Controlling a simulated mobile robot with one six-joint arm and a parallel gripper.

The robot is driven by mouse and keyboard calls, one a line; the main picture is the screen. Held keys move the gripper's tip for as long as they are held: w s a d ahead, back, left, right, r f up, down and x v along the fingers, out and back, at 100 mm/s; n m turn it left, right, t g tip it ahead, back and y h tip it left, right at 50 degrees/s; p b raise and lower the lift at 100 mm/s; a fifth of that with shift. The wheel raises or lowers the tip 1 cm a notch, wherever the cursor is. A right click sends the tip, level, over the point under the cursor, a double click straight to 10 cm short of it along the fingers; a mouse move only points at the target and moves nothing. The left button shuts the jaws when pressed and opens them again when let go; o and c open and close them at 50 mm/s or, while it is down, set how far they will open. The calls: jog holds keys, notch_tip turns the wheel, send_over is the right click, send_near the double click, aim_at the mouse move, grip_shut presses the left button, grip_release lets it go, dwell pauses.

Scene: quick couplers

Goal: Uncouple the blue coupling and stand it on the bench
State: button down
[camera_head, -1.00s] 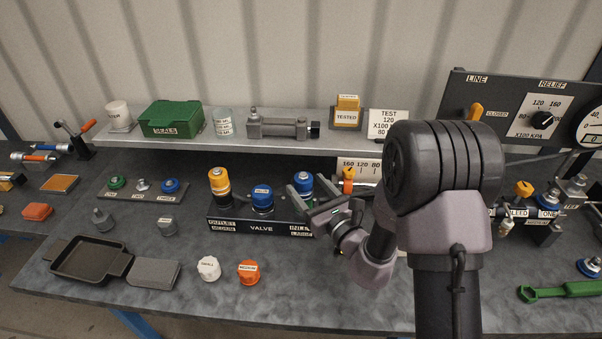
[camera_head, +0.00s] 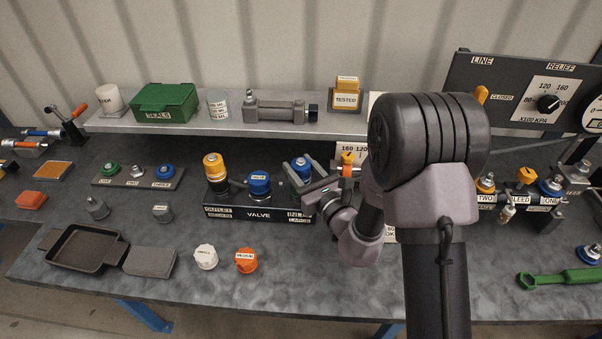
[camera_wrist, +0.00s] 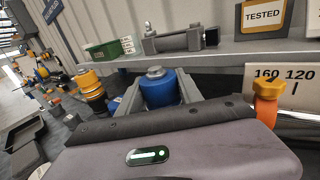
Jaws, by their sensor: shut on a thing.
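A blue coupling (camera_head: 302,165) stands upright at the inlet, the right end of the dark valve block (camera_head: 235,212). My gripper (camera_head: 303,172) is shut on it, one finger on each side. In the wrist view the blue coupling (camera_wrist: 160,88) sits between the grey fingers of my gripper (camera_wrist: 162,98), with a metal tip on top. Its lower part is hidden by my gripper, so I cannot tell whether it is still seated. A yellow coupling (camera_head: 213,168) is at the outlet end.
An orange-handled part (camera_head: 347,165) stands close right of my gripper. The grey shelf (camera_head: 200,124) runs behind. White (camera_head: 206,257) and orange (camera_head: 246,261) caps lie in front, left of a clear bench stretch (camera_head: 310,270). A black tray (camera_head: 65,249) is farther left.

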aim_at(300, 162)
jog(key=shift+r, duration=0.1)
jog(key=shift+r+p, duration=2.1)
jog(key=shift+r, duration=0.25)
notch_tip(300, 162, up, 4)
jog(key=p, duration=0.3)
jog(key=shift+p, duration=0.3)
jog(key=shift+s+d+f, duration=0.1)
jog(key=s+d+f, duration=0.5)
jog(key=s+d, duration=0.4)
jog(key=s, duration=0.1)
jog(key=s+d+f, duration=0.6)
jog(key=s+d, duration=0.4)
jog(key=shift+s+f, duration=0.25)
jog(key=shift+f, duration=0.05)
